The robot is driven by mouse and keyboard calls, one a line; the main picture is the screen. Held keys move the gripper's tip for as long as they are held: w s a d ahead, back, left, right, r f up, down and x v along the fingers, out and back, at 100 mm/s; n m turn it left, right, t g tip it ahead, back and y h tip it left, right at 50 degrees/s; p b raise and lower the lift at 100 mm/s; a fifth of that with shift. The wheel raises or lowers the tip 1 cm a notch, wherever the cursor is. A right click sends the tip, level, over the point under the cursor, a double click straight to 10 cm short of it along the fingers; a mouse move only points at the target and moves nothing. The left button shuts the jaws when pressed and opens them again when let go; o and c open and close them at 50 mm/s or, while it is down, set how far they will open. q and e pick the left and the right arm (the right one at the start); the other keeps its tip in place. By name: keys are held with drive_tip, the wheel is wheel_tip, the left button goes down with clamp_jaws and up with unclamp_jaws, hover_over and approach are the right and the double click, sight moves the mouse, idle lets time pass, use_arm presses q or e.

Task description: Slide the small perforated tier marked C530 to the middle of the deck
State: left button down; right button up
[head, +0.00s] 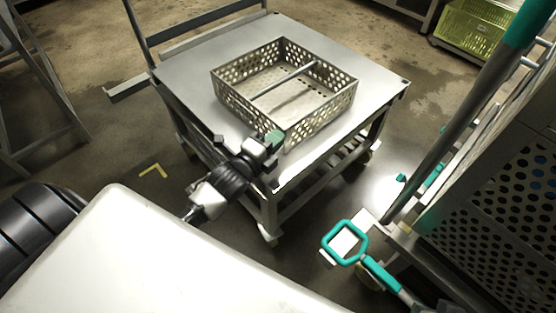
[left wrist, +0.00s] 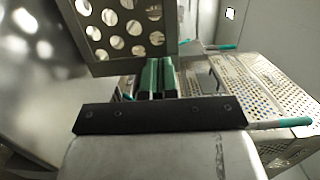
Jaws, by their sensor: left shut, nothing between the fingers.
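The small perforated tier (head: 322,113), a square metal tray with holed walls and a bar across it, sits on the steel deck (head: 190,75) of a cart. No C530 marking is legible. My left gripper (head: 274,138) is at the tier's near-left wall, close to its front corner, shut and empty. In the left wrist view, the green fingertips (left wrist: 158,76) are together beside the tier's holed wall (left wrist: 120,35). I cannot tell whether they touch it. My right gripper is not in view.
The deck has bare room behind and left of the tier. A perforated metal rack (head: 490,215) stands at right, with a teal loop handle (head: 343,241) low beside it. A yellow-green crate (head: 470,28) is at the back right. The left wrist view also shows perforated metalwork (left wrist: 265,90).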

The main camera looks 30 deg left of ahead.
sight(266, 121)
use_arm(q)
drive_tip(key=w+a, duration=0.1)
drive_tip(key=w, duration=0.1)
drive_tip(key=w+a, duration=0.3)
drive_tip(key=w, duration=0.2)
drive_tip(key=shift+a, duration=0.4)
drive_tip(key=shift+f, duration=0.15)
drive_tip(key=shift+d, duration=0.1)
drive_tip(key=shift+s, duration=0.1)
